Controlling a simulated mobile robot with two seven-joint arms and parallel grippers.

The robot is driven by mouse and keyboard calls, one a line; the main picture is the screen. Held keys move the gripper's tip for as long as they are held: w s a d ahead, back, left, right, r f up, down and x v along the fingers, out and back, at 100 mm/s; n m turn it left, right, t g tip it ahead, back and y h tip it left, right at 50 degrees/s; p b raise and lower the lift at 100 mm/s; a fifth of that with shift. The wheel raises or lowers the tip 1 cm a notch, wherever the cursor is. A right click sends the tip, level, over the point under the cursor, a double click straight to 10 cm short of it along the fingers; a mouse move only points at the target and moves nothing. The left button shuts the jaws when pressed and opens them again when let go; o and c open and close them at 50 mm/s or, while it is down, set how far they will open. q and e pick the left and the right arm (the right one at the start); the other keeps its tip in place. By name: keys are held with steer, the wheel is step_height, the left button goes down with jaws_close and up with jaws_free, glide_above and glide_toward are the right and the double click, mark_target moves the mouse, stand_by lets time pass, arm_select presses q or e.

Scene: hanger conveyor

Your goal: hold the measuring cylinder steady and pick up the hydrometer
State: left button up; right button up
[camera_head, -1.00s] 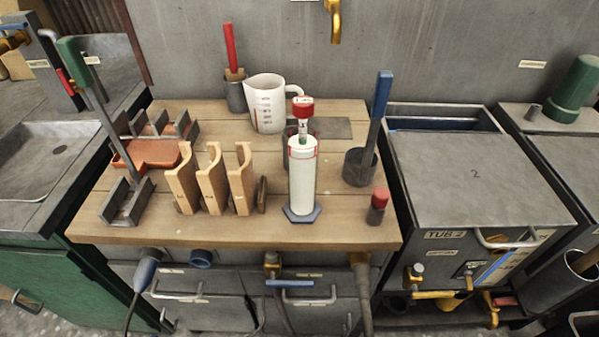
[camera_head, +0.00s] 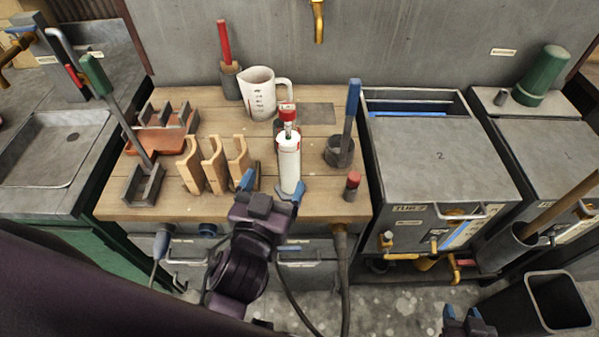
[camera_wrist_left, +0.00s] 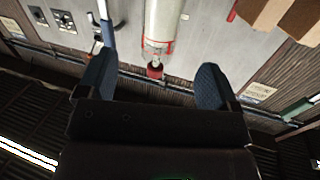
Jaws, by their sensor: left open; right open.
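The white measuring cylinder (camera_head: 289,168) stands upright near the front edge of the wooden bench; its foot is partly hidden by my left gripper. The hydrometer (camera_head: 287,111), with a red top, sticks up out of the cylinder's mouth. My left gripper (camera_head: 272,186) is open in front of the cylinder's lower part, its blue fingertips apart. In the left wrist view the cylinder (camera_wrist_left: 162,22) and the hydrometer's red top (camera_wrist_left: 154,70) show between and beyond the open fingers. My right gripper (camera_head: 463,315) is open and empty at the bottom edge, far from the cylinder.
Wooden holders (camera_head: 214,164) stand left of the cylinder, a white jug (camera_head: 258,95) behind it. A dark pot (camera_head: 339,152) with a blue-handled tool and a small red-topped item (camera_head: 352,186) are to its right. Tub 2 (camera_head: 440,160) stands beside the bench.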

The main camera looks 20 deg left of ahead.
mark_target(285, 154)
arm_select(q)
steer(key=shift+n, duration=0.4)
steer(key=shift+w+a+r+p, duration=0.1)
steer(key=shift+w+p, duration=0.25)
steer(key=shift+w, duration=2.35)
steer(key=shift+w+a+r+p, duration=0.1)
steer(key=shift+w+p, duration=0.2)
steer(key=shift+w, duration=2.35)
